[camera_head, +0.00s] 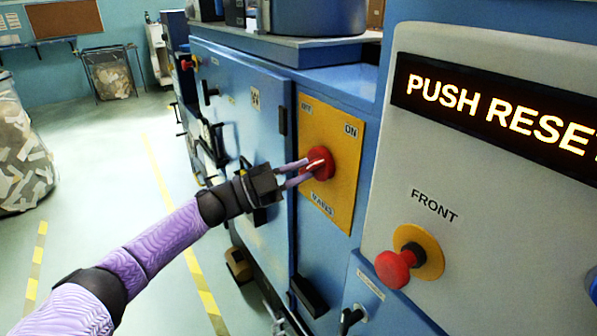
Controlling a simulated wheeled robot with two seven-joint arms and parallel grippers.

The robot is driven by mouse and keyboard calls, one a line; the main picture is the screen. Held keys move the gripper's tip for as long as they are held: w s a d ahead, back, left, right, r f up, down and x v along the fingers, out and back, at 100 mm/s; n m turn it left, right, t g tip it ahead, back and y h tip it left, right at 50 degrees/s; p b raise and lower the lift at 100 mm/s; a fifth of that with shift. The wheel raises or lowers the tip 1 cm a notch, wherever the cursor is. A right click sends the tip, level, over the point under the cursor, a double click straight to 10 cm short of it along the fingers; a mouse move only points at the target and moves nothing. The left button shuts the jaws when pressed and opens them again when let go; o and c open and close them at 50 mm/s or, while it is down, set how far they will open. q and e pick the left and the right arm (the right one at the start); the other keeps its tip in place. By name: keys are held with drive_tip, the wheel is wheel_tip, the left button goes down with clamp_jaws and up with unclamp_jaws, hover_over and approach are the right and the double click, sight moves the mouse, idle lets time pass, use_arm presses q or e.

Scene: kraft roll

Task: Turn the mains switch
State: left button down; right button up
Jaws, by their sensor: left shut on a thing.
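The mains switch (321,163) is a red rotary knob on a yellow plate (343,190) on the blue machine's side. The plate is marked OFF at upper left, ON at upper right and MAINS below. My left gripper (309,169) reaches in from the left with its fingers on the red knob, shut on it. The fingers cover part of the knob, so its exact pointing direction is hard to tell. My right gripper is not in view.
A lit display (500,105) reads "PUSH RESE…", cut off at the edge. Below it, a red push button (398,266) marked FRONT sticks out from the grey panel. Blue cabinet doors (240,100) stand left of the plate. Open floor lies at left, with a bag of scraps (22,155).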

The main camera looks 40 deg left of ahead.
use_arm(q)
drive_tip(key=c, duration=0.6)
unclamp_jaws()
